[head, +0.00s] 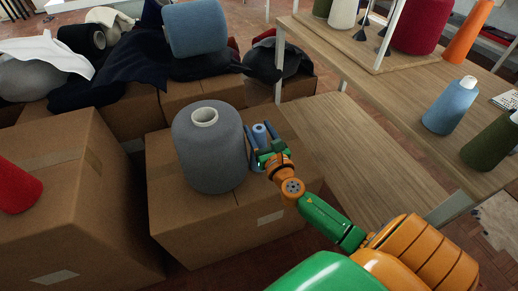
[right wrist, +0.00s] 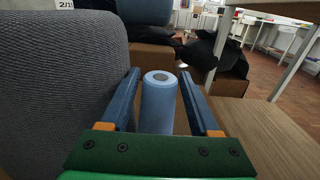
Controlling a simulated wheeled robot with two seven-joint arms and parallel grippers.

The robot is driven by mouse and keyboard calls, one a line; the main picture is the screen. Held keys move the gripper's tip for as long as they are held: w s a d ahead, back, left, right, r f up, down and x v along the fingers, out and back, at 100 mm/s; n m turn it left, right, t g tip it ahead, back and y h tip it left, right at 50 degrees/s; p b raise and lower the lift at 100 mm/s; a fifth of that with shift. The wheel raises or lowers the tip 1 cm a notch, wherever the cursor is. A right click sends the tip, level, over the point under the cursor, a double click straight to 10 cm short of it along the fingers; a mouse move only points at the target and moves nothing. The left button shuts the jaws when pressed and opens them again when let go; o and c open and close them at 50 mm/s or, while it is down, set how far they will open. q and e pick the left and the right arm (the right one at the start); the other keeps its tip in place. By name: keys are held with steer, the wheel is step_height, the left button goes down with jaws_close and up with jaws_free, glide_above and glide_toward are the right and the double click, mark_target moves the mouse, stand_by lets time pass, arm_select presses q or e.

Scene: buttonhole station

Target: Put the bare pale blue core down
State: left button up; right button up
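The bare pale blue core (head: 259,130) stands upright beside the large grey yarn cone (head: 210,150), at the right of the cardboard box (head: 195,230) top. In the right wrist view the core (right wrist: 158,105) stands between the two blue fingers, with a visible gap on each side. My right gripper (head: 262,136) is open around the core, also in the right wrist view (right wrist: 160,80). The core's foot is hidden by the gripper, so its contact with the box cannot be seen. My left gripper is not in view.
The grey cone is close on the left of my right gripper. A wooden table (head: 400,115) with a blue cone (head: 451,106) and other cones stands at the right; its lower shelf (head: 350,150) is bare. Boxes with dark cloth and a large blue cone (head: 195,28) lie behind.

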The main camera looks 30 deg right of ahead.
jaws_close()
